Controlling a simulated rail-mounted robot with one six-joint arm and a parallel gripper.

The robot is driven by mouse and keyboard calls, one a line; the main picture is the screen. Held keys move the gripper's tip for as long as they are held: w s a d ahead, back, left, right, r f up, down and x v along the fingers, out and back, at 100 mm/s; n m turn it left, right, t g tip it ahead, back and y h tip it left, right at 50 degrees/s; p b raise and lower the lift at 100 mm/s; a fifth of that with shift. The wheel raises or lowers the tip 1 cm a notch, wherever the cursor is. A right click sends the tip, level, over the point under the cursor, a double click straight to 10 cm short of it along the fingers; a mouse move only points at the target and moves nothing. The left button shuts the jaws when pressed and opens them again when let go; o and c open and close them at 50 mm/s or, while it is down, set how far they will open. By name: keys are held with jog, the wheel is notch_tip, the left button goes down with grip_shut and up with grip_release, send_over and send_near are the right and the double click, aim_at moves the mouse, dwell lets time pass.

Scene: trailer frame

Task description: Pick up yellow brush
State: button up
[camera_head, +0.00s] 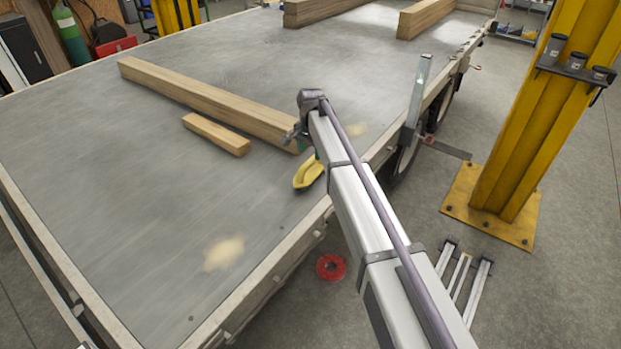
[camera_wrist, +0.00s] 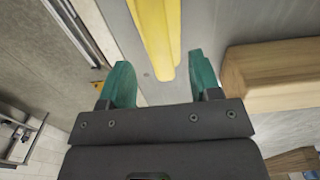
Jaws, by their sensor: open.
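The yellow brush (camera_head: 308,173) lies on the grey trailer bed (camera_head: 130,190), near its right edge and close to the end of a long wooden beam. My arm reaches over the bed, and the arm hides part of the view around the brush. My gripper (camera_wrist: 151,82) shows in the wrist view with two green fingers spread apart and nothing held. The yellow brush (camera_wrist: 158,38) shows just ahead of the fingers there, with its near end close to the gap between the fingertips. The brush's far end is cut off by the frame.
The long wooden beam (camera_head: 205,100) and a short wooden block (camera_head: 216,134) lie left of the brush; the beam's end (camera_wrist: 265,75) is right of my fingers. An upright metal post (camera_head: 417,90) stands at the bed's edge. A yellow column (camera_head: 520,120) stands right, on the floor.

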aim_at(311, 160)
notch_tip(311, 160, down, 5)
jog(key=b, duration=0.5)
jog(key=shift+d+f, duration=0.1)
jog(key=shift+f, duration=0.1)
jog(key=shift+r, duration=0.25)
jog(key=shift+c, duration=0.3)
jog(key=c, duration=1)
notch_tip(311, 160, up, 10)
jog(key=p, duration=1)
jog(key=shift+r, duration=0.15)
